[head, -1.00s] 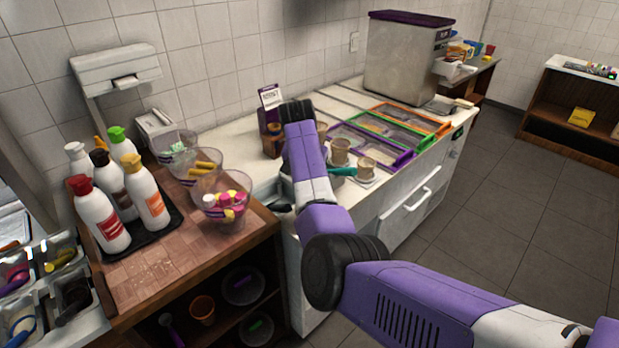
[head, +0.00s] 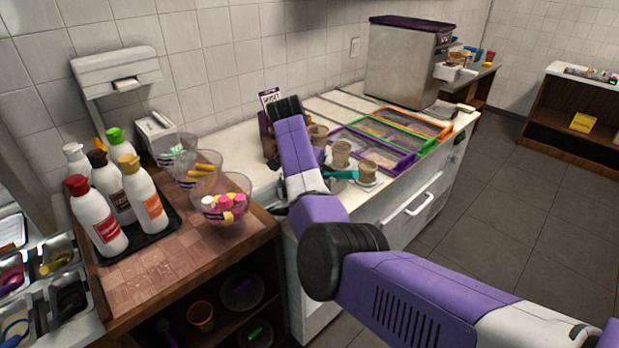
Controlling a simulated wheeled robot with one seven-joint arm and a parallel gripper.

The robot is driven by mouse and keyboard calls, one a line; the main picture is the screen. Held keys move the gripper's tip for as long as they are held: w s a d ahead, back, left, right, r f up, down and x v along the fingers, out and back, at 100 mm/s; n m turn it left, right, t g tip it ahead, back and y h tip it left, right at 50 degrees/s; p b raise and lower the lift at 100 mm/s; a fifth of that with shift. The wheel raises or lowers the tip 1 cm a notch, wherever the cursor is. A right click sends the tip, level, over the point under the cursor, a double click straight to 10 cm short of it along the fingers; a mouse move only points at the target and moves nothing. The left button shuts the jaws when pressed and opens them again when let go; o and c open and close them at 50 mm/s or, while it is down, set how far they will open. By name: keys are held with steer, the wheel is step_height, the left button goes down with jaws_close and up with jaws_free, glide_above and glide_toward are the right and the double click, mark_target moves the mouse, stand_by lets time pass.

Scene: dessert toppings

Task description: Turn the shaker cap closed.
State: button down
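I cannot pick out the shaker or its cap with certainty. A brown container (head: 267,146) stands on the white counter by the wall, partly behind my arm. Several small tan cups (head: 341,154) stand on the counter just right of my arm. My purple and white arm reaches up across the middle of the head view, and its black upper joint is in front of the brown container. My gripper is hidden behind the arm links, so its fingers and anything in them do not show. A teal piece (head: 344,175) shows beside the arm, partly covered.
Squeeze bottles (head: 101,216) stand on a black tray (head: 152,236) at left, beside clear bowls (head: 221,205) of toppings. Framed topping bins (head: 384,147) are set in the counter at right. A steel dispenser (head: 405,62) stands behind them. Open floor lies at right.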

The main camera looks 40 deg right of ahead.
stand_by(0.6)
steer(key=c, duration=1.5)
jaws_free()
steer(key=shift+r, duration=0.1)
steer(key=shift+b+v, duration=0.7)
steer(key=shift+v, duration=3.1)
